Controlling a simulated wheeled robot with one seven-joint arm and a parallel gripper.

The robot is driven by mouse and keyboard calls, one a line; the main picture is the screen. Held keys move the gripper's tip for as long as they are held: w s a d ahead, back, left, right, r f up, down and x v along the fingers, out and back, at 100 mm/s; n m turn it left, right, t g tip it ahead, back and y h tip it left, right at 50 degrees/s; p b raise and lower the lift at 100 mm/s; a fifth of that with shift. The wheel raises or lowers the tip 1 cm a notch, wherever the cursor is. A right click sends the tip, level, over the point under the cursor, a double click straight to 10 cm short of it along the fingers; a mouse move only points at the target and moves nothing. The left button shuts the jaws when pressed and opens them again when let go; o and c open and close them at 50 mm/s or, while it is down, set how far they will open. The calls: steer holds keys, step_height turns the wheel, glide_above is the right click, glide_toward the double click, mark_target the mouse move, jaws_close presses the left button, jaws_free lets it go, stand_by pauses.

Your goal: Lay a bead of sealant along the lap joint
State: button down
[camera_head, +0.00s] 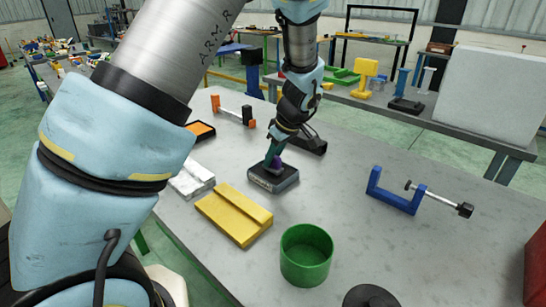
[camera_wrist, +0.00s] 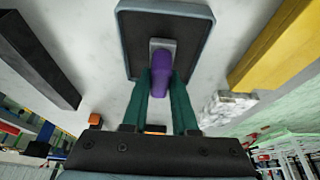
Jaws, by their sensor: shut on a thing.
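My gripper (camera_head: 271,158) is low over the table, its green fingers shut on a purple tool (camera_wrist: 161,72). The tool has a grey square end and stands over a dark shallow tray (camera_head: 273,182) with a grey rim; I cannot tell whether it touches the floor of the tray. The tray also shows at the top of the wrist view (camera_wrist: 128,40). A yellow stepped block (camera_head: 236,214), like two overlapped plates, lies just in front of the tray. A silver stepped piece (camera_head: 192,181) lies left of the tray. Which piece is the lap joint is not clear.
A green cup (camera_head: 306,257) and black disc (camera_head: 370,297) stand at the front. A blue clamp (camera_head: 398,196) lies to the right. A black bar (camera_head: 313,146), an orange-topped tray (camera_head: 200,131) and an orange-ended clamp (camera_head: 234,112) are farther back. Free tabletop lies between tray and blue clamp.

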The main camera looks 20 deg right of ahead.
steer(key=shift+f+b, duration=0.6)
steer(key=shift+b, duration=0.1)
stand_by(2.0)
steer(key=shift+r, duration=0.1)
steer(key=shift+r+p, duration=2.05)
steer(key=shift+r, duration=1.45)
